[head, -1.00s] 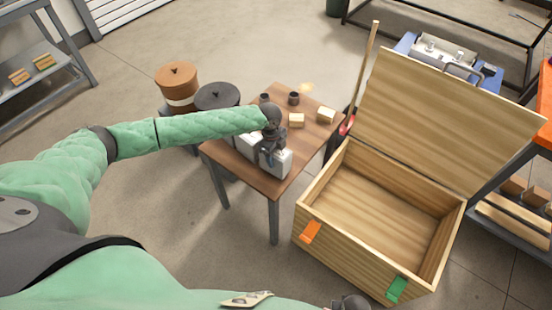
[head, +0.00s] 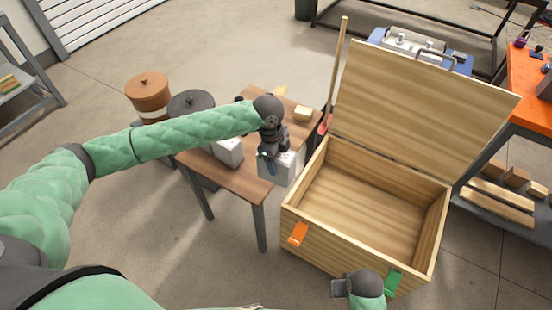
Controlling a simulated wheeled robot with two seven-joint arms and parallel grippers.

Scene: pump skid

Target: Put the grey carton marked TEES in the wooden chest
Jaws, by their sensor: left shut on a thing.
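My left gripper (head: 268,165) is shut on a grey-white carton (head: 284,168) at the right edge of the small wooden table. The carton's marking is too small to read, and my gripper hides part of it. A second pale carton (head: 229,152) stands on the table to its left, partly behind my arm. The wooden chest (head: 362,257) stands to the right of the table with its lid (head: 420,110) open. Its visible inside is empty. My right gripper (head: 339,288) is low in front of the chest; I cannot tell its jaw state.
A broom-like pole (head: 338,70) stands between table and chest. Orange (head: 298,234) and green (head: 394,282) tabs are on the chest front. An orange bench (head: 530,90) is at right.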

